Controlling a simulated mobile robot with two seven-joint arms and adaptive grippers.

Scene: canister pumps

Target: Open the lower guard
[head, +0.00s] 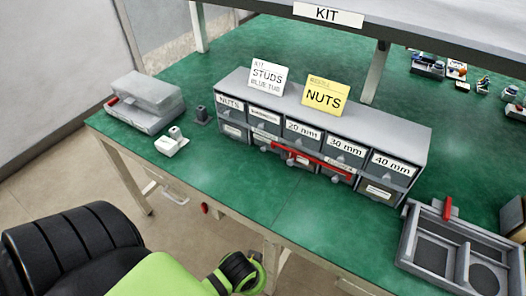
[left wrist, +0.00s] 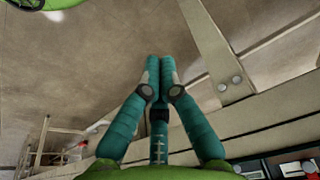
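The lower guard appears to be the red bar (head: 311,161) across the lower row of drawers on the grey drawer unit (head: 381,126) in the head view. It lies along the drawer fronts, with its left end slightly higher in the picture. My left gripper (left wrist: 160,66) shows in the left wrist view with its teal fingertips together and nothing visible between them. It is over the floor, in front of the bench and apart from the guard. In the head view only my left arm shows at the bottom left. My right gripper is not in view.
The upper drawers carry size labels. White and yellow cards (head: 325,96) stand on top. A grey tray (head: 410,239) with a red handle is at the right, and a grey case (head: 147,97) at the left. The green bench top (head: 240,189) is clear in front of the drawers.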

